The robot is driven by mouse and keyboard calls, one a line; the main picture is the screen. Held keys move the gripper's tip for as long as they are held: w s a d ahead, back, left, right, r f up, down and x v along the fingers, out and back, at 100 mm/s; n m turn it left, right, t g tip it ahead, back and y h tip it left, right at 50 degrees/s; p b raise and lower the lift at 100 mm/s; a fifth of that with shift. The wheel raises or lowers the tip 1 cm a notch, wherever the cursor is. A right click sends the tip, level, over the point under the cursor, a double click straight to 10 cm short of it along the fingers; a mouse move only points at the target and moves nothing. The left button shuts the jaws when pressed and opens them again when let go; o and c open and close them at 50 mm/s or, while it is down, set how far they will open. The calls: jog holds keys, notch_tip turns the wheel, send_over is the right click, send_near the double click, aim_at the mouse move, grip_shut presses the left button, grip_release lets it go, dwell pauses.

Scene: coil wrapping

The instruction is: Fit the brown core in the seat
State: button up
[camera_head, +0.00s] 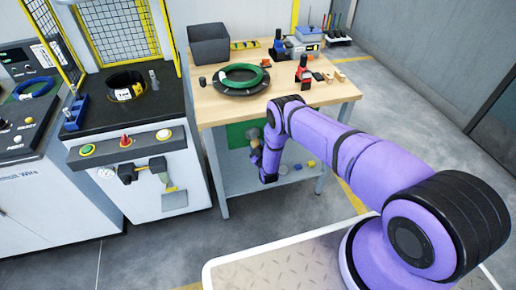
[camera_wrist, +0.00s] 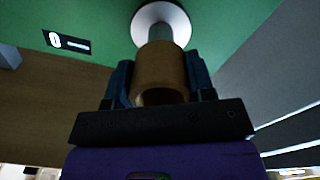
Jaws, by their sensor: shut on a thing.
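The brown core (camera_wrist: 160,74) is a short hollow tube, held between the two fingers of my gripper (camera_wrist: 160,82) in the wrist view. Its near end opens toward the camera. Beyond it, a grey post (camera_wrist: 163,33) stands out from a round white disc (camera_wrist: 160,13) on a green panel, which looks like the seat. The core overlaps the post's near end in the picture; I cannot tell whether it is around the post or in front of it. In the head view my gripper (camera_head: 256,153) is low at the front of the workbench, partly hidden by my arm.
The green panel (camera_head: 237,134) hangs under the wooden workbench top (camera_head: 215,110). A lower shelf (camera_head: 235,183) holds small items. On top are a green coil (camera_head: 242,76), a grey bin (camera_head: 208,44) and tools. A wrapping machine (camera_head: 150,105) stands at the left.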

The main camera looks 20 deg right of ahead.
aim_at(255, 139)
jog(key=shift+w, duration=2.65)
jog(key=o, duration=1)
jog(key=s, duration=1)
jog(key=shift+s, duration=0.35)
